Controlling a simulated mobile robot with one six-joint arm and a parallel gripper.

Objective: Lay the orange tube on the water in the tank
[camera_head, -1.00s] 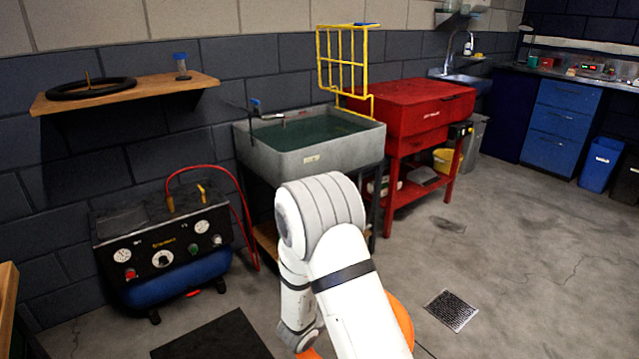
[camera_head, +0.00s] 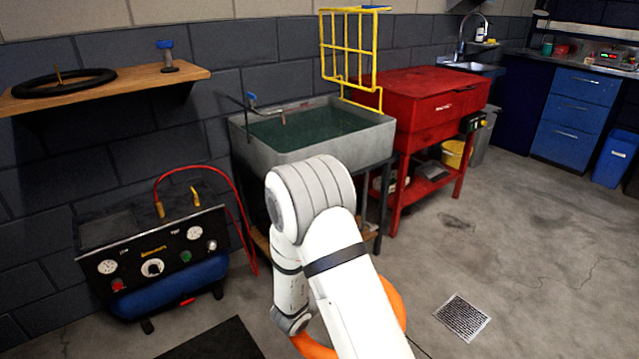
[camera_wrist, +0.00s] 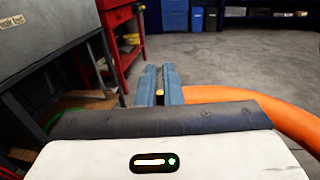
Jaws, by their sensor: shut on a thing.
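The orange tube (camera_head: 393,300) shows in the head view behind and below my arm, mostly hidden by it. In the wrist view the orange tube (camera_wrist: 250,103) curves out to the right from beside my gripper (camera_wrist: 159,78). My gripper's two blue-grey fingers are close together, shut on the tube; the exact grip point is partly hidden. In the head view the gripper is hidden by my arm. The grey tank (camera_head: 270,155) stands ahead of my arm on dark legs, with dark green water (camera_head: 315,128) in it. The tube is outside the tank, lower than its rim.
A yellow rack (camera_head: 349,48) stands at the tank's back right. A red cabinet (camera_head: 425,95) is just right of the tank. A compressor (camera_head: 150,262) with a red hose is on the left, below a wooden shelf (camera_head: 110,92).

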